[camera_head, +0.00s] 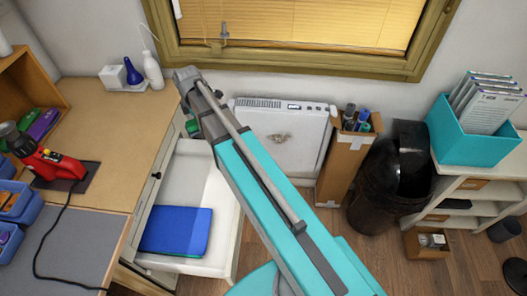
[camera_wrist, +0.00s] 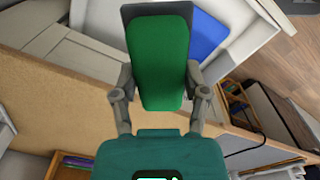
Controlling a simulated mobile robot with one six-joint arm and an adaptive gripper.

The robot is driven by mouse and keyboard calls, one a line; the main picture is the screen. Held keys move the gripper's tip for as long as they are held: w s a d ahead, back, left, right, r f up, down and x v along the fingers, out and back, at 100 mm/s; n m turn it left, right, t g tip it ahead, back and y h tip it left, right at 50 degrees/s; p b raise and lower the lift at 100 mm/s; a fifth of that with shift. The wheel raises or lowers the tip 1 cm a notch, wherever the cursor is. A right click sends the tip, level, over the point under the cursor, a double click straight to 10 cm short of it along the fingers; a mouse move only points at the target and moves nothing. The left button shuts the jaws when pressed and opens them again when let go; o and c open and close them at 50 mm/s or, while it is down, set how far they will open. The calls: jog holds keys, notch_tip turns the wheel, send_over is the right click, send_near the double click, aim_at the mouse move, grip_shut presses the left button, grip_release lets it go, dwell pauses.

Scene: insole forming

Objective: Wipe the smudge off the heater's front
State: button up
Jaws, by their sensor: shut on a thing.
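The white heater (camera_head: 300,150) stands against the wall under the window, its lower left part hidden by my arm. A brownish-grey smudge (camera_head: 279,138) shows on its front. My gripper (camera_wrist: 160,80) is shut on a green block with a dark grey end (camera_wrist: 161,60), held between both fingers in the wrist view.
An open white drawer (camera_head: 222,215) holds a blue folder (camera_head: 175,232). A white bottle (camera_head: 152,70) and blue bottle (camera_head: 133,72) stand at the desk's back. A cardboard box (camera_head: 340,165) and black bin (camera_head: 385,190) stand right of the heater.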

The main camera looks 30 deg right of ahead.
notch_tip(320, 180, up, 9)
jog(key=p, duration=0.7)
jog(key=shift+p, duration=0.35)
jog(key=shift+a, duration=0.1)
